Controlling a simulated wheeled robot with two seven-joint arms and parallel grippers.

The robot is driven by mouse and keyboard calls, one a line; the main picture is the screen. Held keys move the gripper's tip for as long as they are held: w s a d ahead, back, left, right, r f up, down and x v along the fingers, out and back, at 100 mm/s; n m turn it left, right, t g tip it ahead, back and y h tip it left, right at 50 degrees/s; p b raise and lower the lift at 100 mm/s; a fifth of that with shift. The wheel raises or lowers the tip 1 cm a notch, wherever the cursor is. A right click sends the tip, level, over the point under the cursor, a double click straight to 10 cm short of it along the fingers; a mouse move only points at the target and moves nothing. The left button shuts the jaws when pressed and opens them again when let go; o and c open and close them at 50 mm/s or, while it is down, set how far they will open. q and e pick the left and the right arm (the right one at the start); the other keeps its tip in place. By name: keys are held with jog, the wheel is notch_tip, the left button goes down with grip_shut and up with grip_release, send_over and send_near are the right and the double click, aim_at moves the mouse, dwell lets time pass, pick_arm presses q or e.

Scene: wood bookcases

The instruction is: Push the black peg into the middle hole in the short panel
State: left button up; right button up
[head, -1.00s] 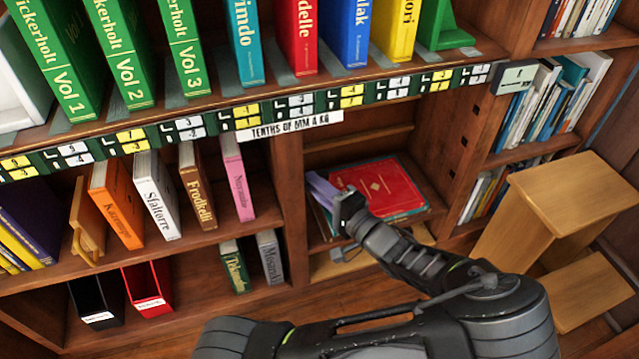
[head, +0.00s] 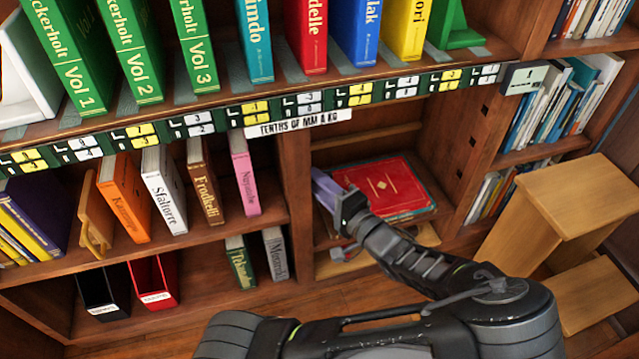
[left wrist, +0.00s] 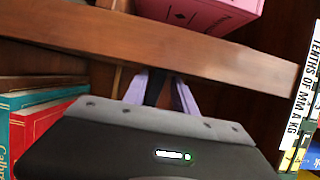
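In the head view my left gripper (head: 326,190), with purple fingers, is in the lower middle shelf bay, left of a red book (head: 385,187). The left wrist view shows both purple fingertips (left wrist: 160,92) apart, with a dark shape between them; I cannot tell if it is the black peg or part of the gripper. The short panel (head: 473,165) is the upright at the bay's right, with several dark square holes in a column; the middle hole (head: 472,143) looks empty. My gripper is left of these holes and apart from them. My right gripper is not in view.
A shelf board (head: 310,105) with label strips runs above the bay. A wall (head: 297,190) closes its left side, beside a pink book (head: 245,183). A wooden step stool (head: 570,195) stands at the right. The space before the holed panel is clear.

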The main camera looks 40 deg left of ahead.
pick_arm(q)
jog(key=shift+s+a, duration=0.15)
jog(key=shift+s, duration=0.05)
jog(key=p+v, duration=0.2)
jog(key=v, duration=0.6)
jog(key=shift+w, duration=0.2)
jog(key=shift+c, duration=0.4)
